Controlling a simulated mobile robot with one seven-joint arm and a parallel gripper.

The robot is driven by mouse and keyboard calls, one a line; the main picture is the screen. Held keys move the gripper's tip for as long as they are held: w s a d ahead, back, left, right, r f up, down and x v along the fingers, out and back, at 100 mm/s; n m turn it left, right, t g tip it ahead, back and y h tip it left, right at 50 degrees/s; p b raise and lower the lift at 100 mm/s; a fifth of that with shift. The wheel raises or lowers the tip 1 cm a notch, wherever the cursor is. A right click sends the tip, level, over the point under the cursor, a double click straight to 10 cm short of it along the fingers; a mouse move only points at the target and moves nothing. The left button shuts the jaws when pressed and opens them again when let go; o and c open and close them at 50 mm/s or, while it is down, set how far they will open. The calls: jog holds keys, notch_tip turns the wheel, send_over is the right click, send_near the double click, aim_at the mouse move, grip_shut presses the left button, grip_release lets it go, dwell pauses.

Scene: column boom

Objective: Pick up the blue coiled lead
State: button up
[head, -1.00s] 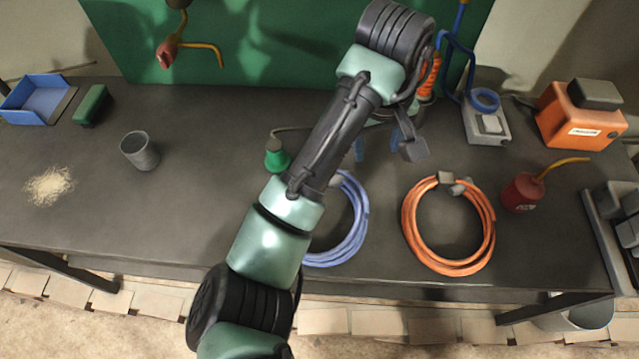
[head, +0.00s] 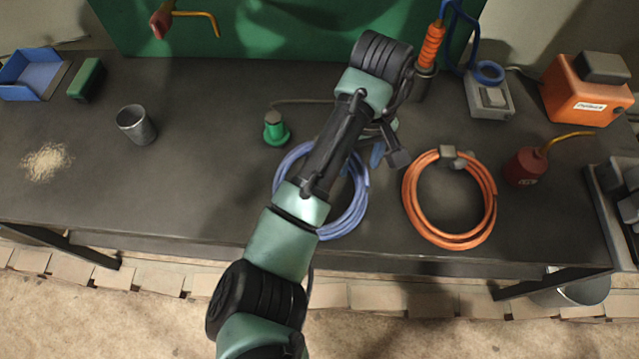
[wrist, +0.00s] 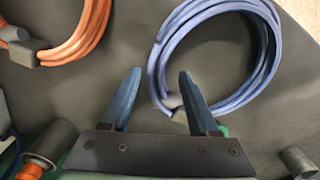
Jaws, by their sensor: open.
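The blue coiled lead (head: 359,205) lies flat on the dark bench, partly hidden behind my arm in the head view. In the wrist view the blue coil (wrist: 157,62) fills the upper right, with a grey clip on its near edge. My gripper (wrist: 160,80) is open and empty, its two blue fingers spread. The right finger overlaps the coil's near left edge in the picture, by the clip; I cannot tell whether it touches. In the head view my gripper (head: 376,152) is above the bench, at the coil's upper right, mostly hidden by the wrist.
An orange coiled lead (head: 408,205) lies right of the blue one. A green-based item (head: 276,132) stands just behind the blue coil. A red oil can (head: 523,168) and an orange box (head: 580,100) are further right. A grey cup (head: 136,125) stands left, with clear bench between.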

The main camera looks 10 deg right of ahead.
aim_at(358, 170)
notch_tip(358, 170, down, 3)
jog(key=shift+f, duration=0.2)
jog(key=shift+c, duration=0.2)
grip_shut()
jog(key=shift+r, duration=0.1)
dwell(1.1)
